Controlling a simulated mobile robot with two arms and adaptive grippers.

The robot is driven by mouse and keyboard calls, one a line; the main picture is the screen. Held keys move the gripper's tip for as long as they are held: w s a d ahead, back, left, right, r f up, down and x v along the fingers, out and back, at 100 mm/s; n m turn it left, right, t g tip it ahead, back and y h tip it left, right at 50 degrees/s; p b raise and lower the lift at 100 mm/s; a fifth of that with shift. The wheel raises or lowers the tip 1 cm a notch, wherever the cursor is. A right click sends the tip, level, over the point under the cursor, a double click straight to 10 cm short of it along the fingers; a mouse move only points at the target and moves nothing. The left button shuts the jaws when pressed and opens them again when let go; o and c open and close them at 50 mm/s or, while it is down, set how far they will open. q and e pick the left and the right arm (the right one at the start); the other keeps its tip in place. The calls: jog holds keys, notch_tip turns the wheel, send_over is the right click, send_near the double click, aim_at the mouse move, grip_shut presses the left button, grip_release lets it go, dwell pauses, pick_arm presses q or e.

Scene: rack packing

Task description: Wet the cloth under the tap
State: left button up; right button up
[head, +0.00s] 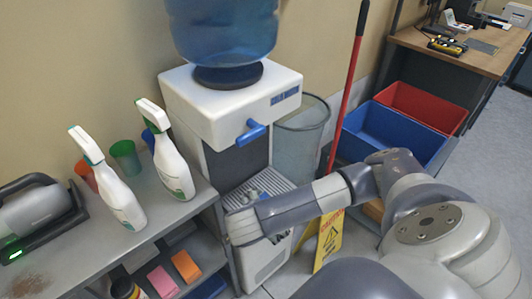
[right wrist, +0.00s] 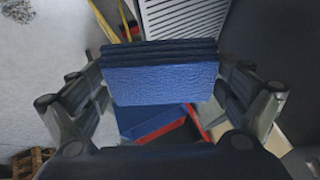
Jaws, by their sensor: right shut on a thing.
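The water dispenser (head: 225,107) stands against the wall in the head view, with a blue tap (head: 252,133) above a slatted drip tray (head: 277,181). My right gripper (right wrist: 160,78) is shut on a folded blue cloth (right wrist: 160,85), seen in the right wrist view. The slatted tray (right wrist: 187,22) shows beyond the cloth there. In the head view my right arm reaches across in front of the dispenser, with its wrist low by the tray. The cloth cannot be made out there. No water is visible at the tap. My left gripper is out of view.
A grey shelf (head: 95,245) on the left holds two spray bottles (head: 118,205) (head: 172,168) and cups. Orange and pink cloths (head: 186,266) (head: 163,282) lie below. A mesh bin (head: 298,145), yellow sign (head: 329,238), red pole and blue crate (head: 385,133) stand right of the dispenser.

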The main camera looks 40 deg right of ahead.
jog(key=shift+w+d, duration=0.45)
jog(key=shift+d, duration=0.05)
jog(key=w+d, duration=0.2)
jog(key=w+f, duration=0.1)
jog(key=w, duration=0.1)
jog(key=shift+w+d+f, duration=0.1)
jog(key=shift+d, duration=0.3)
jog(key=w+d+f+b, duration=0.1)
jog(key=w+d+b, duration=0.1)
jog(key=w+d, duration=0.2)
jog(key=shift+w+f, duration=0.2)
jog(key=shift+w, duration=0.7)
